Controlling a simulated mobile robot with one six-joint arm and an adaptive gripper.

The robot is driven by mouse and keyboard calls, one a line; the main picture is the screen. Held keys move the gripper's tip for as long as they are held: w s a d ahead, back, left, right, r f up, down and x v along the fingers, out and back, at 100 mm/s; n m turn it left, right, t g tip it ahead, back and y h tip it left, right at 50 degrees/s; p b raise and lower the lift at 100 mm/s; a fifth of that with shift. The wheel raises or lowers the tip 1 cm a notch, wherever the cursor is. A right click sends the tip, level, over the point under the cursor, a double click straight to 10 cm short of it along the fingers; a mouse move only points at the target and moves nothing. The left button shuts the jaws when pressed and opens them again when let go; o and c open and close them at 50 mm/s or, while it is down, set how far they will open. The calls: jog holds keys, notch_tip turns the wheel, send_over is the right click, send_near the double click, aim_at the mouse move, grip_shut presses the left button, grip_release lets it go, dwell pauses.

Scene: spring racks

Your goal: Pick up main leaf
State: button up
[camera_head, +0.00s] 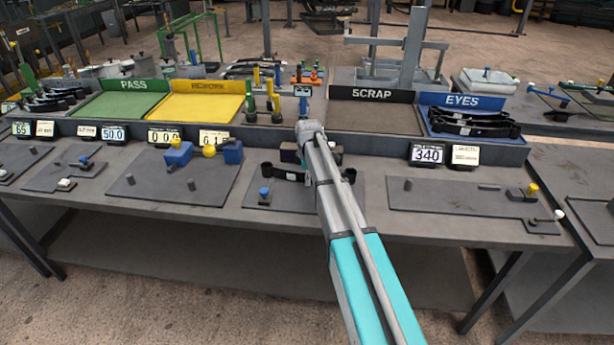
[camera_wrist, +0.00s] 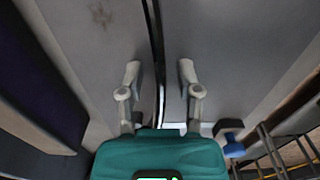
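A dark, slightly curved leaf, which looks like the main leaf (camera_head: 288,175), sits on a grey fixture plate at the middle of the bench, with a rolled eye at each end. My arm crosses in front of its middle in the head view. In the wrist view a thin dark strip (camera_wrist: 156,40), apparently the leaf seen edge-on, runs down between the two fingers of my gripper (camera_wrist: 159,76). The fingers are apart, with a gap on each side of the strip. The gripper's fingers are hidden in the head view.
A blue EYES tray (camera_head: 472,137) holds several dark leaves at the back right. A SCRAP tray (camera_head: 375,118), a yellow tray (camera_head: 200,107) and a green PASS tray (camera_head: 118,104) line the back. A blue-knobbed post (camera_head: 264,194) stands on the fixture, left of my arm.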

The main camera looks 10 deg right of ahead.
grip_shut()
jog(key=shift+r, duration=0.15)
dwell(0.4)
notch_tip(320, 180, up, 3)
jog(key=p, duration=0.3)
jog(key=shift+r+p, duration=0.1)
jog(key=shift+p, duration=0.2)
jog(key=s+r+p, duration=0.9)
jog(key=s, duration=0.5)
jog(key=shift+a+r, duration=0.2)
jog(key=shift+a, duration=0.15)
